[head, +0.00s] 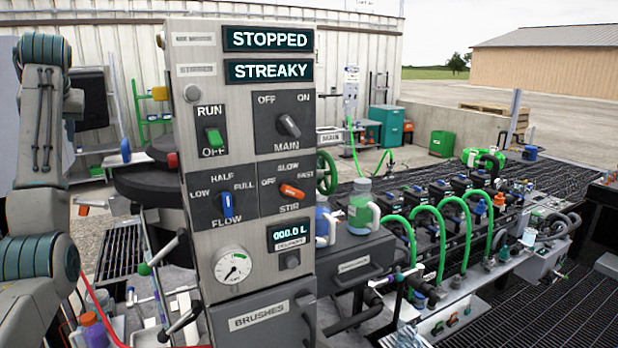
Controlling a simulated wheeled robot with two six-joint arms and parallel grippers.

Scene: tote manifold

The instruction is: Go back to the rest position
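Links of my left arm stand upright along the left edge of the head view. Its gripper does not show. My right arm and its gripper are not in view. A grey control panel (216,130) stands upright close in front of me. Its two displays read STOPPED (268,40) and STREAKY (268,71). Below them are a green RUN switch (214,138), a black MAIN knob (289,125), a blue FLOW knob (227,203), an orange STIR knob (292,191) and a round gauge (233,265).
A drawer marked BRUSHES (262,322) is under the panel. A green jug (361,212) stands on a dark cabinet (352,262) to its right. Green hoses (466,228) arch over a row of valves beyond. Bottles (93,328) and rods crowd the lower left. Dark grating (545,310) lies at lower right.

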